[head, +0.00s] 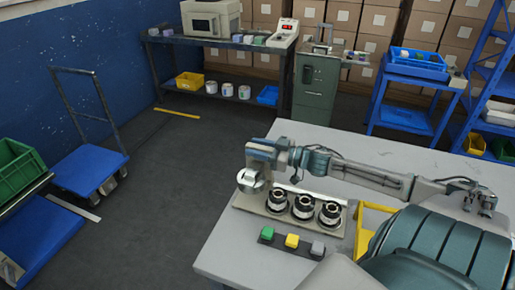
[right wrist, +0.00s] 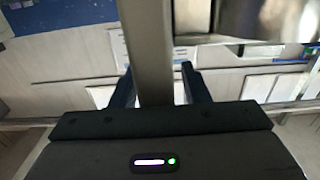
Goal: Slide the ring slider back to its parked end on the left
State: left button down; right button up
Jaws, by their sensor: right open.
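A tan base plate (head: 262,208) lies on the grey table. Three black-and-silver round pieces stand on it in a row: left (head: 277,200), middle (head: 303,207) and right (head: 330,214). A shiny silver ring-like part (head: 251,181) is at the plate's left end; I cannot tell for sure which part is the ring slider. My right gripper (head: 262,152) is just above this silver part. In the right wrist view its two fingers (right wrist: 160,88) are apart, with a grey bar (right wrist: 153,45) between them; contact is unclear. My left gripper is not in view.
A button strip with green (head: 267,233), yellow (head: 292,240) and grey (head: 317,248) buttons lies in front of the plate. The table's left front (head: 235,255) is clear. A blue cart (head: 90,168) is far left.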

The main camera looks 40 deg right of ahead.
jog(key=shift+s+d+p, duration=0.15)
jog(key=shift+s+p, duration=0.15)
jog(key=shift+p, duration=0.15)
jog(key=shift+p+v, duration=0.9)
jog(key=shift+p, duration=0.2)
pick_arm(q)
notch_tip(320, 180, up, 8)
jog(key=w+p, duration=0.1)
jog(key=p, duration=0.4)
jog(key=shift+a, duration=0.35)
pick_arm(e)
jog(key=v, duration=0.8)
jog(key=shift+s+d, duration=0.15)
jog(key=shift+s, duration=0.05)
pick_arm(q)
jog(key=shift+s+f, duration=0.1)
